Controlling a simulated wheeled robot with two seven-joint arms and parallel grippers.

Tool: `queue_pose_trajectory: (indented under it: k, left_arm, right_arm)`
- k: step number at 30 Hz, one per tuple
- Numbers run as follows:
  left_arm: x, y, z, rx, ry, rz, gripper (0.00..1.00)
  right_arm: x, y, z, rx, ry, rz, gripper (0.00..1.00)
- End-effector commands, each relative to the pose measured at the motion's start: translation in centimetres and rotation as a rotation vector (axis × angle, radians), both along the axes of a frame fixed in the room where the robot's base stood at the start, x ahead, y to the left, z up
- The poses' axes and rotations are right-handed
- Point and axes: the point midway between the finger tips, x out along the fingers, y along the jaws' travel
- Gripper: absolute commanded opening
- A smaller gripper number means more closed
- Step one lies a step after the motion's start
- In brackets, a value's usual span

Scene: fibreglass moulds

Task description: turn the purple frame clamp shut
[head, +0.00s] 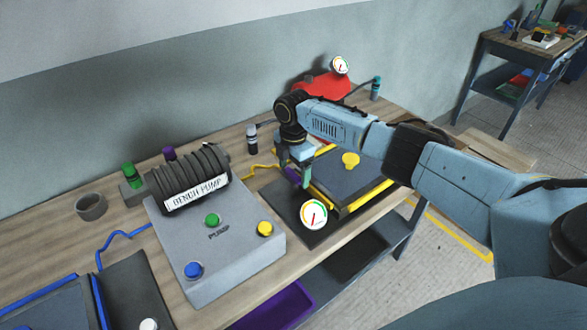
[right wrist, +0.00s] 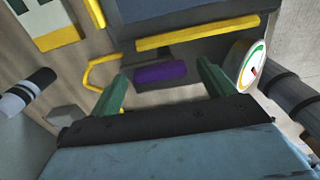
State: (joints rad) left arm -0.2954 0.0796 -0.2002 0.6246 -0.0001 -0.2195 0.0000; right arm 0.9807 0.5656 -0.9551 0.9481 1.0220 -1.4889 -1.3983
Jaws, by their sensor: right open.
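The purple frame clamp (right wrist: 160,73) shows in the right wrist view as a short purple bar beside the yellow frame bar (right wrist: 197,33), roughly parallel to it. In the head view, my right gripper and arm mostly hide that spot. My right gripper (head: 303,178) points down over the near left edge of the dark mould with yellow edges (head: 348,182). In the right wrist view, the open right gripper (right wrist: 162,85) has its green fingers on either side of the clamp, with nothing held. I cannot tell whether the fingers touch it. My left gripper is not in view.
A round gauge (head: 314,214) stands close to the right gripper; it also shows in the right wrist view (right wrist: 252,66). The grey bench pump (head: 220,255) with coloured knobs stands left. A yellow hose (head: 262,170) runs to the mould. A red object (head: 325,87) stands behind.

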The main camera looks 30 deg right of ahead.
Motion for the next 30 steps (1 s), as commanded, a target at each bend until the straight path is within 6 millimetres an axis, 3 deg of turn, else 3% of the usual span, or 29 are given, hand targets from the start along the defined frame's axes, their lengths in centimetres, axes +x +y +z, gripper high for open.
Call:
queue_pose_trajectory:
  k: [2,12,23,30]
  left_arm:
    - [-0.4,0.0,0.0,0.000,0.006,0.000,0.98]
    - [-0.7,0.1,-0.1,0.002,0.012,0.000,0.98]
    - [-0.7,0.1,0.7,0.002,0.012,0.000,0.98]
    - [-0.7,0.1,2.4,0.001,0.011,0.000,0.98]
  right_arm:
    - [0.0,0.0,0.0,0.000,0.000,0.000,0.81]
    - [0.0,0.0,0.0,0.000,0.000,0.000,0.37]
    - [0.0,0.0,0.1,0.001,0.002,-0.062,0.37]
    - [-0.1,0.0,0.3,0.002,0.004,-0.227,0.37]
